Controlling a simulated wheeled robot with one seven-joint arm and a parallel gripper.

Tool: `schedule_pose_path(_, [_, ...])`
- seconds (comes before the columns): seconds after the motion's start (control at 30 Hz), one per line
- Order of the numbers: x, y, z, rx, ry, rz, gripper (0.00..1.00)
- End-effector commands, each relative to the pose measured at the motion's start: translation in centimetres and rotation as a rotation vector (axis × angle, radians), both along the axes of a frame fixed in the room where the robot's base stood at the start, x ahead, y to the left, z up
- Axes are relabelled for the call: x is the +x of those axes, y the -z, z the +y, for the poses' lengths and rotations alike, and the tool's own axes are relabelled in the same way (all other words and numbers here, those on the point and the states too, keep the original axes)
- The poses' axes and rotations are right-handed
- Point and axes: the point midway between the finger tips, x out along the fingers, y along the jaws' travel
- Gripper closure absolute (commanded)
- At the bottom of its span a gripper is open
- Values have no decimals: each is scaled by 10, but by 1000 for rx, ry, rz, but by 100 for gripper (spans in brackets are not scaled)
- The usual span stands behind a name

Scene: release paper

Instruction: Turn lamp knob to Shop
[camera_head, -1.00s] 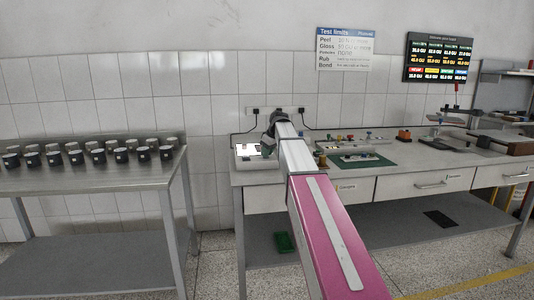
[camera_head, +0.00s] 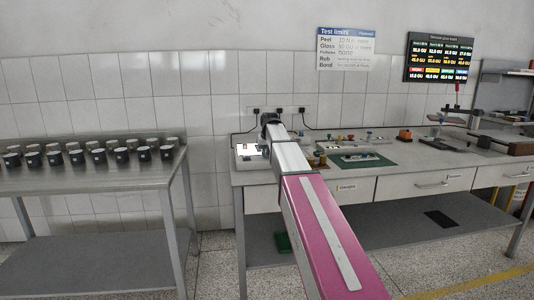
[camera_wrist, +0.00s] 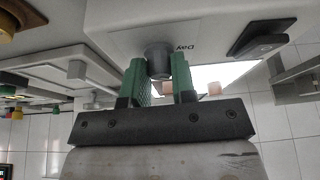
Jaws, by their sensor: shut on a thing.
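In the wrist view, my gripper (camera_wrist: 159,76) has its two green fingers on either side of a grey round lamp knob (camera_wrist: 158,57) and is shut on it. The knob sits on the pale front of the lamp unit (camera_wrist: 128,40). The word "Day" shows upside down just right of the knob; no "Shop" label is legible. In the head view, the lit lamp unit (camera_head: 247,151) stands at the left end of the right bench, and my arm hides the knob and most of the gripper.
A black switch (camera_wrist: 262,38) sits right of the knob in the wrist view. The bench (camera_head: 430,165) also carries a green mat (camera_head: 378,161) with a device and small coloured items. A left table (camera_head: 90,178) holds several dark cups. Tiled wall stands close behind.

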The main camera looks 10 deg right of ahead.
Motion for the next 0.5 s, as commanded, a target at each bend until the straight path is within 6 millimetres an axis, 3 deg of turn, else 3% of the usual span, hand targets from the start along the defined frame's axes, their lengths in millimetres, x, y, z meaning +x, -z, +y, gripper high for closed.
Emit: schedule_pose_path(0.5, [1,0,4,-1,485,2,99])
